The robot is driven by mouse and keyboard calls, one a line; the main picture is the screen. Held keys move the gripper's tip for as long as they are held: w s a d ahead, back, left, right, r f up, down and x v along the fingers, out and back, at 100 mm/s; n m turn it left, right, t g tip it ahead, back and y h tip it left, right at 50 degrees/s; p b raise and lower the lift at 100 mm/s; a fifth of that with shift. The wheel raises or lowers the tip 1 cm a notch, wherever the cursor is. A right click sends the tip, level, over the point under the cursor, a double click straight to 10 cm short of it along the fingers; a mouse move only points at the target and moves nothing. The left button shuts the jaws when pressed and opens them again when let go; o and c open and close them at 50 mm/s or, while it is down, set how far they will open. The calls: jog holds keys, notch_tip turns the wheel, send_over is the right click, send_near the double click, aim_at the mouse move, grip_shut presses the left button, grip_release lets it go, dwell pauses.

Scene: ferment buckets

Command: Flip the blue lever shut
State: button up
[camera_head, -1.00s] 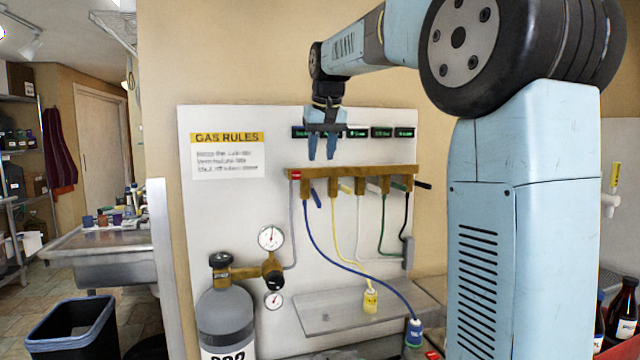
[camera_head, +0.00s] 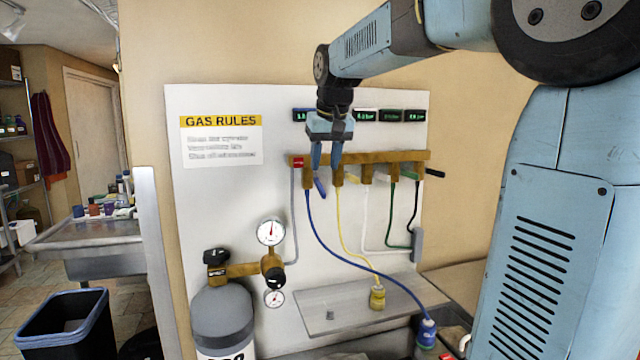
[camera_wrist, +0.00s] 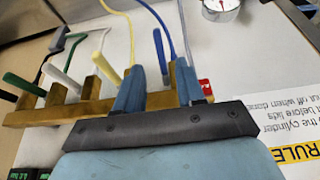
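The blue lever (camera_head: 319,187) hangs from the left valve of the brass manifold (camera_head: 380,163), tilted slightly down and right. A blue hose (camera_head: 318,235) drops from the same valve. My gripper (camera_head: 326,165) is open, fingers down, in front of the manifold's left end, just above the lever in the head view. In the wrist view the blue lever (camera_wrist: 158,46) shows between and beyond the two spread fingertips (camera_wrist: 160,68). I cannot tell whether a finger touches it.
Yellow (camera_head: 352,179) and white (camera_head: 381,178) levers sit close to the right, and a black lever (camera_head: 435,174) sticks out at the end. Small displays (camera_head: 391,116) hang above. A gas cylinder (camera_head: 222,315) with gauges (camera_head: 271,231) stands below left.

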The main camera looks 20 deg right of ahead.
aim_at(322, 187)
jog(key=x, duration=0.6)
jog(key=shift+w+f, duration=0.15)
jog(key=shift+f, duration=0.15)
grip_shut()
dwell(0.4)
